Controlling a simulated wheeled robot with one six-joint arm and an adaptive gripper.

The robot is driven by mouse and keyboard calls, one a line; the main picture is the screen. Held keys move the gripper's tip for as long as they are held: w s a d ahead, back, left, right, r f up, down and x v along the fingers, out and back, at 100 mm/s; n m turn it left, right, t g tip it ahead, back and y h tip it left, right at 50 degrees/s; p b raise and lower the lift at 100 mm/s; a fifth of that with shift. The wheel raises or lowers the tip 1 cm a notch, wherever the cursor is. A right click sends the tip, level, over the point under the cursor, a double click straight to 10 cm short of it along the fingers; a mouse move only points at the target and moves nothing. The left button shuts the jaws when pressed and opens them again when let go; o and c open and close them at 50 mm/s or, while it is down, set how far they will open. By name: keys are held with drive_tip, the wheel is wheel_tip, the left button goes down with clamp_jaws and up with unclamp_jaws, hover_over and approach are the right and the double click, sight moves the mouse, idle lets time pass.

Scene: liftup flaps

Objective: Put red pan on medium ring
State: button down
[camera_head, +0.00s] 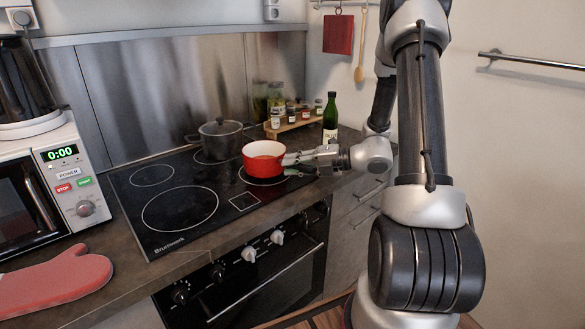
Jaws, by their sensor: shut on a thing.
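The red pan (263,164) is upright, with a pale inside, at the right of the black cooktop (130,215). It is over the front right ring (262,184), whose near edge shows below it. I cannot tell whether its base touches the glass or hovers just above. My gripper (291,160) reaches in from the right and is shut on the right side of the pan, where its fingers hide the grip point. A large ring (145,215) is front left and a smaller ring (134,181) is back left; both are bare.
A dark lidded pot (220,140) stands on the back right ring, close behind the pan. A green bottle (330,118) and a wooden rack (290,127) with jars stand behind my gripper. A microwave (75,180) and a red oven mitt (55,283) are at left.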

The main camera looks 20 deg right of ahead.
drive_tip(key=shift+f, duration=0.5)
drive_tip(key=c, duration=1.4)
unclamp_jaws()
drive_tip(key=shift+f, duration=0.1)
drive_tip(key=shift+o, duration=0.2)
